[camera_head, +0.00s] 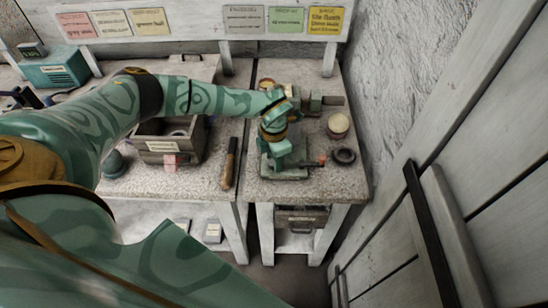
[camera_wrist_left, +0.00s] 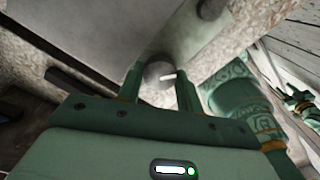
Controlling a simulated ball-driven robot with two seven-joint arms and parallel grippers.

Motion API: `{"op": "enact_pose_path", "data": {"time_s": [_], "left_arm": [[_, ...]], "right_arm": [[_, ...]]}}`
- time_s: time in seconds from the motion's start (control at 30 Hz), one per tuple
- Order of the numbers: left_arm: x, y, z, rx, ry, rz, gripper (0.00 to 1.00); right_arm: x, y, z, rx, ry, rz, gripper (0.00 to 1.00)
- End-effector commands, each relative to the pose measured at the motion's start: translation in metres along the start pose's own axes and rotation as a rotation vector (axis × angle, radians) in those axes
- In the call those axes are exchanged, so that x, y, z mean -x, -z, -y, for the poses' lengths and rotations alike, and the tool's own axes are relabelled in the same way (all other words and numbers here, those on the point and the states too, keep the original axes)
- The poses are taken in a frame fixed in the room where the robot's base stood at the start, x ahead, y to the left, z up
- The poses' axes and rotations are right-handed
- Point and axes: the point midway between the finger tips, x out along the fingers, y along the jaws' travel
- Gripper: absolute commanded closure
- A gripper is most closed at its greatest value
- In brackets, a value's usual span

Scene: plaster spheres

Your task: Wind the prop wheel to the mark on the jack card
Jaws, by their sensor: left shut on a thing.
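My left gripper (camera_head: 283,160) reaches down over the right-hand bench, above a flat grey-green base plate (camera_head: 284,173). In the left wrist view, its two green fingers (camera_wrist_left: 159,86) are closed on either side of a round dark grey knob (camera_wrist_left: 157,71), which looks like the prop wheel. A short white line (camera_wrist_left: 169,76) shows beside the knob. A broad grey plate (camera_wrist_left: 110,32) lies beyond it. In the head view the gripper hides the wheel. I cannot tell which card is the jack card or read its mark.
A tin (camera_head: 339,124) and a dark ring (camera_head: 344,156) stand right of the gripper. A grey block (camera_head: 328,101) sits behind. On the left bench are an open crate (camera_head: 187,150) and a wood-handled tool (camera_head: 229,163). Cards (camera_head: 285,20) hang on the back board. A rough wall bounds the right.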

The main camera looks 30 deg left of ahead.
Motion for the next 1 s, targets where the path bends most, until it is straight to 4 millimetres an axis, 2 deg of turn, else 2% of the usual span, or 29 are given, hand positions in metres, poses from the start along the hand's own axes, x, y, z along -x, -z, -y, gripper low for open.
{"op": "enact_pose_path", "data": {"time_s": [0.03,0.1,0.67,0.83,1.0], "left_arm": [[0.002,-0.001,-0.001,0.001,-0.002,0.004,0.56],[0.001,-0.001,-0.002,0.001,-0.003,0.004,0.42],[0.005,-0.001,-0.006,0.006,-0.01,0.006,0.42],[0.023,-0.001,-0.009,0.009,-0.013,0.009,0.42],[0.053,-0.001,-0.015,0.014,-0.013,0.013,0.42]], "right_arm": [[0.0,0.0,0.0,0.0,0.0,0.0,0.64],[0.0,0.0,0.001,0.0,0.001,0.0,0.64],[0.002,0.001,0.001,0.0,0.001,-0.001,0.64],[0.016,0.004,-0.001,0.0,-0.001,-0.007,0.64],[0.04,0.009,-0.002,0.0,-0.004,-0.015,0.64]]}}
